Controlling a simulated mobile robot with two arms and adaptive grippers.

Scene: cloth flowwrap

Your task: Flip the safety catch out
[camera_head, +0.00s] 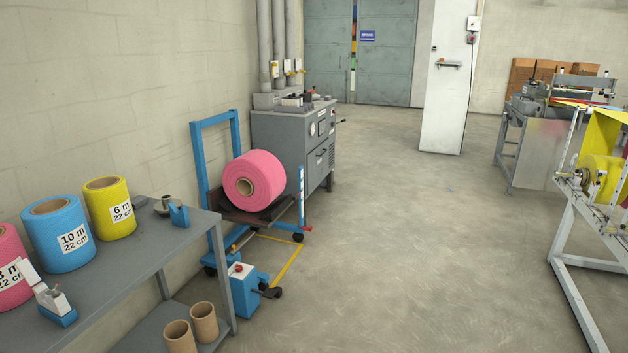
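I cannot make out a safety catch for certain at this size. At the right edge, a white-grey frame (572,290) carries a yellow roll (602,172) on a shaft, with yellow web running up from it. Small metal fittings (574,178) sit at the near end of that shaft; their state is too small to tell. A blue trolley (197,165) by the left wall bears a pink roll (254,178) lying on its side. Neither of my grippers is in view.
A grey shelf table (150,258) at the left holds blue, yellow and pink rolls and a tape dispenser (52,303). A grey cabinet (290,135) stands behind the trolley. A white pillar (446,95) stands at the back. The middle floor (420,250) is clear.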

